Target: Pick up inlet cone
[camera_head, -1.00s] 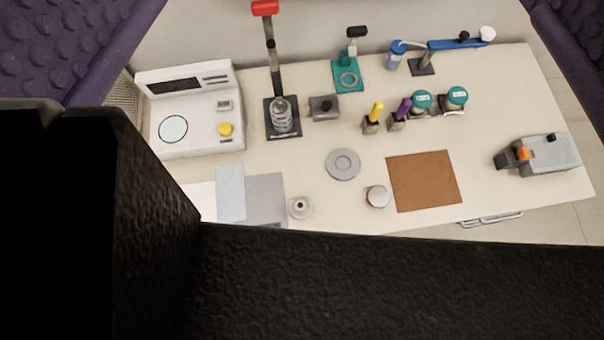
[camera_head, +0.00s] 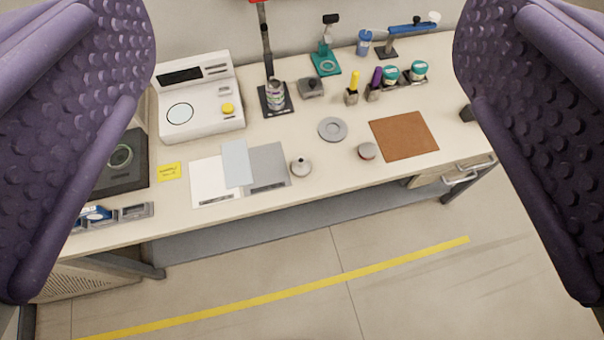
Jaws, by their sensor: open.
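A small round grey metal piece with a raised centre, which looks like the inlet cone (camera_head: 301,168), stands on the bench near its front edge. It is just right of a grey sheet, and nothing covers it. My gripper (camera_head: 303,150) shows as two purple, dimpled fingers at the left and right sides of the view. The fingers are wide apart with nothing between them. The cone appears between them in the picture, well beyond them on the bench and not touched.
A grey ring disc (camera_head: 333,129), a small round lidded piece (camera_head: 367,151) and a brown mat (camera_head: 404,136) lie to the right. A white scale (camera_head: 197,97) stands at the back left. White and grey sheets (camera_head: 268,167) lie left of the cone. Floor is open in front.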

